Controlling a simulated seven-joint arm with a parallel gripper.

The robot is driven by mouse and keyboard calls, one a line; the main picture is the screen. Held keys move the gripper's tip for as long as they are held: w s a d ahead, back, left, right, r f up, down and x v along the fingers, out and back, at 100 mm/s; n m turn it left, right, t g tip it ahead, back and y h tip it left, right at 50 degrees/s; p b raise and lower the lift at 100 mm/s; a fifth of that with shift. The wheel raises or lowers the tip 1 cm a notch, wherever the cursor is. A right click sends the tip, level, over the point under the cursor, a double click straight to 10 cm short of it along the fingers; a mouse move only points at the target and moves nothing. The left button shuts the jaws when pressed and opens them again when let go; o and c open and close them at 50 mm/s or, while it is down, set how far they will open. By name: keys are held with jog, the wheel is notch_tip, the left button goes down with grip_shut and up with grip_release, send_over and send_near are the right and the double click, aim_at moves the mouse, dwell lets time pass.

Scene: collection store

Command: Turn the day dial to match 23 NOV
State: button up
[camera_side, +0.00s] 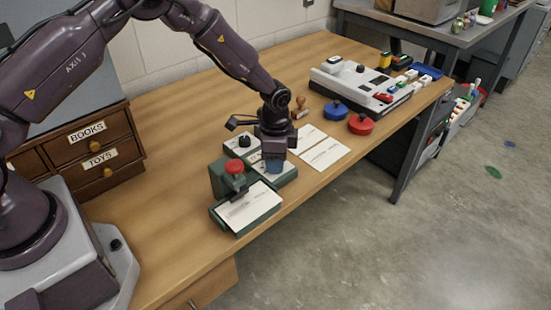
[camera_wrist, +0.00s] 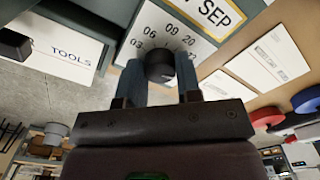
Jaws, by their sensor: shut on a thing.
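The day dial shows in the wrist view as a black round knob (camera_wrist: 159,66) on a white numbered face (camera_wrist: 150,22). The numbers 03, 06, 09 and 20 are legible around it; others are partly hidden by my fingers. I cannot tell which number the knob points to. A yellow-framed window (camera_wrist: 221,12) beside it shows SEP; the day figure is cut off. My gripper (camera_wrist: 160,78) is shut on the knob, with one blue-grey finger on each side. In the side view my gripper (camera_side: 274,164) reaches down to the green-edged date unit (camera_side: 287,178) and hides the dial.
A green press with a red knob (camera_side: 235,167) and a card (camera_side: 249,208) stands close in front. Another black knob (camera_side: 244,141) is beside the gripper. Paper cards (camera_side: 325,153), red (camera_side: 361,124) and blue (camera_side: 335,110) round pads and a wooden stamp (camera_side: 300,103) lie to the right.

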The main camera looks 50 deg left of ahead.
jog(key=shift+n, duration=3)
jog(key=o, duration=0.9)
jog(key=shift+r, duration=0.1)
notch_tip(320, 180, up, 13)
jog(key=shift+f, duration=0.1)
